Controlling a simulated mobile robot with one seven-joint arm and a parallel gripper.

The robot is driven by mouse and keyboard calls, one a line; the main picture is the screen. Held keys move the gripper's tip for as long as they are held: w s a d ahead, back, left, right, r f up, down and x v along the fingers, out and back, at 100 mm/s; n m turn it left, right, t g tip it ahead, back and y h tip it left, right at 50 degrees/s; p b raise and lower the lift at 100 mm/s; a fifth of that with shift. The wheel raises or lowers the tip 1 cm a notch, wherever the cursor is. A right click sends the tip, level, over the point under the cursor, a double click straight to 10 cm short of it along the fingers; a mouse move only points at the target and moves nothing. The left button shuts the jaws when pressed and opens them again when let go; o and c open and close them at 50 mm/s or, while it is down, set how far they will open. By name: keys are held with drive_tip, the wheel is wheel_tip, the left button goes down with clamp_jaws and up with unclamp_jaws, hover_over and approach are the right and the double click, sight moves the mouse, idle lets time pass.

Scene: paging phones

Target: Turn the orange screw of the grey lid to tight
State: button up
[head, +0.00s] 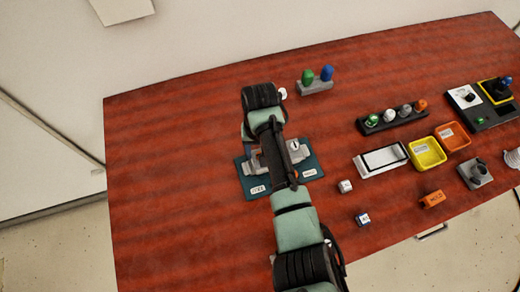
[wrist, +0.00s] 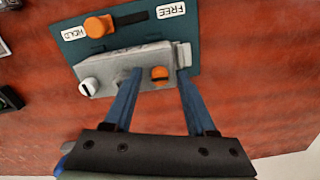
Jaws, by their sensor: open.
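The grey lid (wrist: 135,62) sits on a teal board (wrist: 70,46); in the head view the lid (head: 297,157) is partly hidden by my arm. The orange screw (wrist: 159,72) shows on the lid's near face, with a dark band across it. A grey knob (wrist: 121,77) and a white knob with a dark mark (wrist: 88,87) are left of it. My gripper (wrist: 160,80) is open, its blue fingers reaching toward the lid on either side of the orange screw. Whether they touch the lid is unclear. The head view hides the fingertips.
An orange knob (wrist: 98,26) sits at the HOLD end of the board's dark slot, away from FREE. In the head view, a grey stand with green and blue pegs (head: 316,86) is behind. A knob rack (head: 392,122) and yellow bin (head: 428,153) are right. The table's left side is clear.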

wheel_tip(320, 180, up, 13)
idle(0.5)
idle(0.4)
